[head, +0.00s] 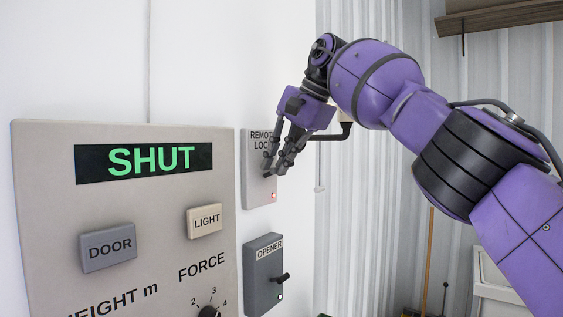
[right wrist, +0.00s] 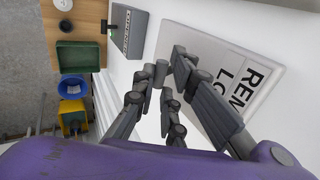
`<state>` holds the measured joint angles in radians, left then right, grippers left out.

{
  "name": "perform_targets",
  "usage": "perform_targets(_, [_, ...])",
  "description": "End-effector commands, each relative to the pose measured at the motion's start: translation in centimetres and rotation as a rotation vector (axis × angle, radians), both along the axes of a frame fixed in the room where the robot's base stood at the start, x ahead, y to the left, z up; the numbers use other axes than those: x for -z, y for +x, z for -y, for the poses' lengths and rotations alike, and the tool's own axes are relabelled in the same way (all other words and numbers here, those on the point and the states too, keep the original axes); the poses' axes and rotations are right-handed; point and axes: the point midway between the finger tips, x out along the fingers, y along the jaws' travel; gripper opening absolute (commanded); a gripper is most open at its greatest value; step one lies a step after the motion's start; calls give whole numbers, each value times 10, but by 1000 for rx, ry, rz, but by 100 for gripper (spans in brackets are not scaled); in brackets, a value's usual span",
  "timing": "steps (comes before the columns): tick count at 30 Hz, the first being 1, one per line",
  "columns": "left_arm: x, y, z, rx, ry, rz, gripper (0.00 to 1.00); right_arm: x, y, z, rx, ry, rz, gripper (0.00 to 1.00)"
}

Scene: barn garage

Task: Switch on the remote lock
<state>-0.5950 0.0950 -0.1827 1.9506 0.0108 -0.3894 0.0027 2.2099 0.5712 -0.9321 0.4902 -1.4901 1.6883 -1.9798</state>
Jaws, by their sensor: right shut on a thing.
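The remote lock (head: 258,190) is a pale wall plate labelled "REMOTE LOCK", with a small red light lit at its lower right. Its face and lettering also show at the right of the right wrist view (right wrist: 262,52). My right gripper (head: 271,170) is at the plate, its dark fingers in front of the lower lettering and middle. It is shut on the remote lock's switch, which the fingers hide almost wholly. In the right wrist view the fingertips (right wrist: 163,76) are close together beside the plate. My left gripper is in neither view.
A large control panel (head: 160,230) left of the plate shows "SHUT" in green, with door and light buttons. The opener box (head: 262,258) sits below the plate, with a lever and a green light. A green tray (right wrist: 78,45) and blue bucket (right wrist: 72,86) are further off.

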Motion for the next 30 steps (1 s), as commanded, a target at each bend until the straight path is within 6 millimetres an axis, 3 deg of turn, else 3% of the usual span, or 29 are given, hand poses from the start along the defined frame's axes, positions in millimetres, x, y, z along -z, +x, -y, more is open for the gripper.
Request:
perform_targets(2, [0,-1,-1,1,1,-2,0,1,1,0,1,-1,0,0])
perform_targets(3, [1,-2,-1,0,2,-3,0,1,1,0,1,-1,0,15])
perform_targets(6, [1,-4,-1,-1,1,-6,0,1,1,0,1,0,0,28])
perform_targets(17, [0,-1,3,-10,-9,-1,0,-2,0,1,1,1,1,29])
perform_targets(30, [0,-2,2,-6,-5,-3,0,-40,-13,19,3,0,1,29])
